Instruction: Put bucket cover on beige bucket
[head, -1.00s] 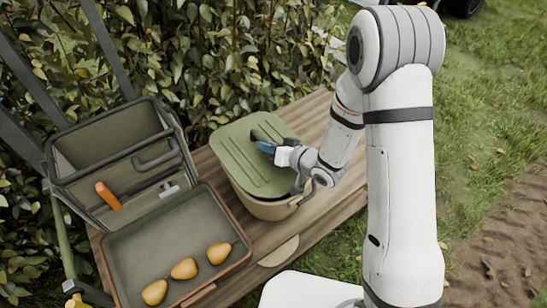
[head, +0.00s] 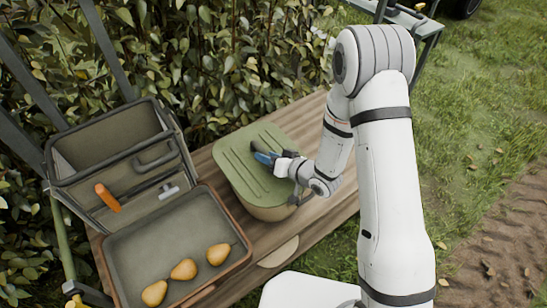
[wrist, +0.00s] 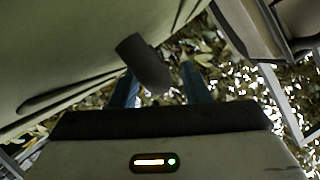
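The green bucket cover (head: 243,176) lies over the top of the beige bucket (head: 270,213) on the wooden bench. It looks about level with the rim, but I cannot tell if it is fully seated. My gripper (head: 262,157) is at the cover's dark handle (head: 258,147). In the wrist view, the handle (wrist: 145,65) stands between my two blue fingers (wrist: 160,88), with a gap beside the right finger. The fingers look apart, not closed on it. The cover's pale surface (wrist: 60,60) fills the left of that view.
An open toolbox (head: 120,262) stands left of the bucket, with three pears in its tray and an orange-handled tool in its upper part. A leafy hedge (head: 200,60) runs behind the bench (head: 320,120). Grass lies to the right.

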